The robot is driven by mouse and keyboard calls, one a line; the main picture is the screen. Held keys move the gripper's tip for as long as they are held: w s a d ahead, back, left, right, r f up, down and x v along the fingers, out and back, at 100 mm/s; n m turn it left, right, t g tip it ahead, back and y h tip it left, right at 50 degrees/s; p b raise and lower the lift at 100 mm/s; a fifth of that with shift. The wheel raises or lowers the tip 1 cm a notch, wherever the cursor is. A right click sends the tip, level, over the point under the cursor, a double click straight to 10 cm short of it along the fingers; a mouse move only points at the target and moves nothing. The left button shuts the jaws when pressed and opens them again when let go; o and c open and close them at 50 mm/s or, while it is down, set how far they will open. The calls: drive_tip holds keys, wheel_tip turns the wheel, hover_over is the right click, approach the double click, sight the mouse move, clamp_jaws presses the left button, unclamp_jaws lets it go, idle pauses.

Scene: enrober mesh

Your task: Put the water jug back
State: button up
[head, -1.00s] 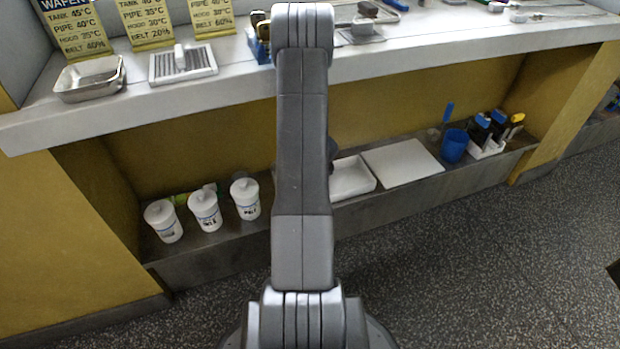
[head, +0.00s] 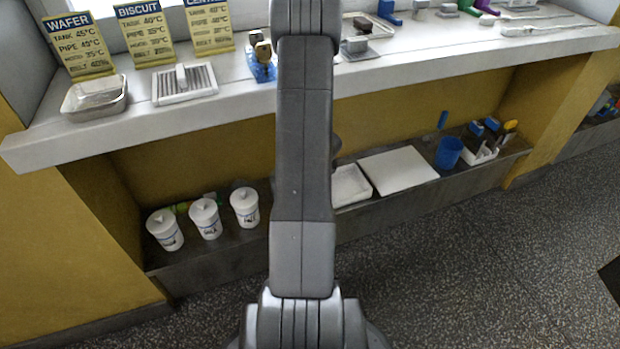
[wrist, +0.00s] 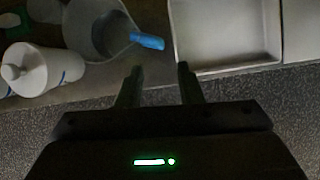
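In the wrist view a grey, see-through-looking jug (wrist: 88,28) with a blue handle (wrist: 147,41) stands on the lower shelf, between a white lidded canister and a white tray. It looks like the water jug. The handle points toward my gripper. My gripper (wrist: 159,68) is open, its two fingers apart with nothing between them. The handle lies just beyond the fingertips, apart from them as far as I can tell. In the head view my arm covers most of the jug's place and hides my gripper.
Several white lidded canisters (head: 205,218) stand left on the lower shelf. Right of my arm are a white tray (head: 350,185), a white board (head: 398,170), a blue cup (head: 448,152) and a bottle rack (head: 482,156). The counter (head: 240,92) overhangs the shelf. The speckled floor (head: 450,260) is clear.

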drive_tip(key=p+v, duration=0.1)
drive_tip(key=v, duration=0.2)
drive_tip(key=shift+r, duration=0.15)
idle(0.5)
